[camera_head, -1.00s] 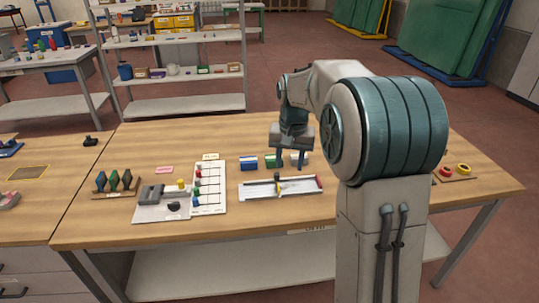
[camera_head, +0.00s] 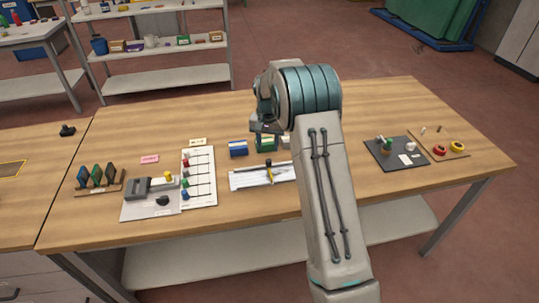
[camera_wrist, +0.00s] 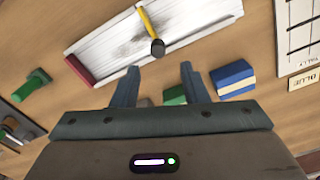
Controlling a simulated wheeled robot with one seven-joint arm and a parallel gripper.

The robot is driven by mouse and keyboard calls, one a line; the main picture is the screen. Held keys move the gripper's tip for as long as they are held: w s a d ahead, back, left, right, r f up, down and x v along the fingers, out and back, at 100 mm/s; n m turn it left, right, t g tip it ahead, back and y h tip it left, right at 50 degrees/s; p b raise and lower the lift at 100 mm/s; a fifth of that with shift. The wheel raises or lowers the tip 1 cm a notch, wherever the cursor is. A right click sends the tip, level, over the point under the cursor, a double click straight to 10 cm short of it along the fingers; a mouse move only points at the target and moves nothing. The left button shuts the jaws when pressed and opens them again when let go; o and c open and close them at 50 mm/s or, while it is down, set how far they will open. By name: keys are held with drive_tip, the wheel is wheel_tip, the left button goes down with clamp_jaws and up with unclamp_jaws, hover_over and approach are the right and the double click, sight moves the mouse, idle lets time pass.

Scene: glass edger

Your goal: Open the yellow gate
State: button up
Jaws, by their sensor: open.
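The yellow gate (camera_wrist: 148,24) is a thin yellow bar lying across a white tray (camera_wrist: 112,42), with a dark round knob (camera_wrist: 157,48) at its end. A red bar (camera_wrist: 79,70) closes one end of the tray in the wrist view. My gripper (camera_wrist: 158,69) is open and empty, its fingertips just short of the knob in the picture and apart from it. In the head view my arm hides most of the gripper.
Left of the tray are a white board with coloured pegs (camera_head: 199,175) and a grey fixture (camera_head: 150,198). A dark mat (camera_head: 382,158) lies at right. The table's back is clear.

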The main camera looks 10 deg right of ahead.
sight(269, 160)
wheel_tip(269, 160, down, 6)
drive_tip(key=shift+d+f+p, duration=0.15)
drive_tip(key=shift+f+p, duration=0.1)
drive_tip(key=shift+p, duration=0.3)
clamp_jaws()
drive_tip(key=shift+s, duration=0.1)
